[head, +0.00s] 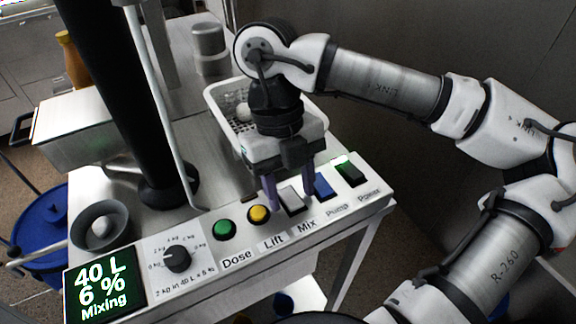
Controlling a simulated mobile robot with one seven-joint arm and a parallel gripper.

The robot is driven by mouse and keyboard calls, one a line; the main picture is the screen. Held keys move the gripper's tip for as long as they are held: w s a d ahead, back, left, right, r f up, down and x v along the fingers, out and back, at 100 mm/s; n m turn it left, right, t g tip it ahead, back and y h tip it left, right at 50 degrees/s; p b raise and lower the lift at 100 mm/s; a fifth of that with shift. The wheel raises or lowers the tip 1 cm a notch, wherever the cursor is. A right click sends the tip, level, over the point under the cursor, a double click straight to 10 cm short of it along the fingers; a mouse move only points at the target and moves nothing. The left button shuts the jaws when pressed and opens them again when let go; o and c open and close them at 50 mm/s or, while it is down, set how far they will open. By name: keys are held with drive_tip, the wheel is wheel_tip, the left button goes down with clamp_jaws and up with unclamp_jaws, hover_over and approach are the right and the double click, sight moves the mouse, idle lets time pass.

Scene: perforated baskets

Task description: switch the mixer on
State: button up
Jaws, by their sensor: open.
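The control panel (206,262) runs along the front edge of the metal bench. Its Mix switch (291,203) is a light grey rocker above the printed word Mix. The display (103,286) reads "40 L 6 % Mixing". My gripper (291,200) points down over the panel with its purple fingers apart, one to each side of the Mix switch. It holds nothing. I cannot tell whether the fingers touch the panel or the switch.
Beside the Mix switch are a yellow Lift button (258,213), a green Dose button (224,229), a blue Pump switch (323,185) and a dark Power switch (350,172) with a green light. A dial (177,258) sits left. A white perforated basket (222,108) stands behind my gripper.

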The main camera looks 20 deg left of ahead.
drive_tip(key=v, duration=1.3)
drive_tip(key=shift+r, duration=0.35)
